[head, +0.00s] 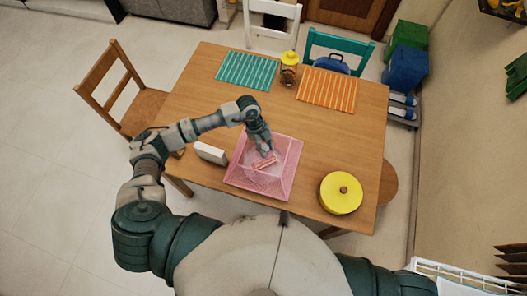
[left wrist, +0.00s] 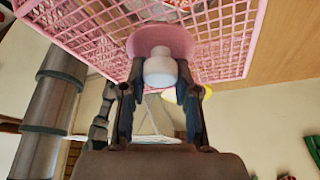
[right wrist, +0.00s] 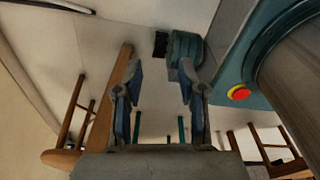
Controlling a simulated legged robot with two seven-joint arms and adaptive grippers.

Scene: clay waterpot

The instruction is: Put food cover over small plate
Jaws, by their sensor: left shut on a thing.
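The food cover (head: 284,160) is a pink mesh square over the table's near middle. My left gripper (head: 266,152) is above its centre. In the left wrist view, the left gripper (left wrist: 158,88) is shut on the cover's white knob (left wrist: 160,68), below a pink round base. The pink mesh (left wrist: 100,45) fills the top of that view. A pale shape and a red-and-white patch show faintly through the mesh in the head view; I cannot tell for certain whether they are the small plate. Whether the rim touches the table is unclear. My right gripper (right wrist: 160,80) is open and empty, away from the cover.
A white box (head: 210,153) stands close left of the cover. A yellow round lidded pot (head: 341,194) stands at right. A teal mat (head: 246,70), an orange mat (head: 327,89) and a yellow-topped jar (head: 289,66) are at the back. The table's centre right (head: 335,135) is clear.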

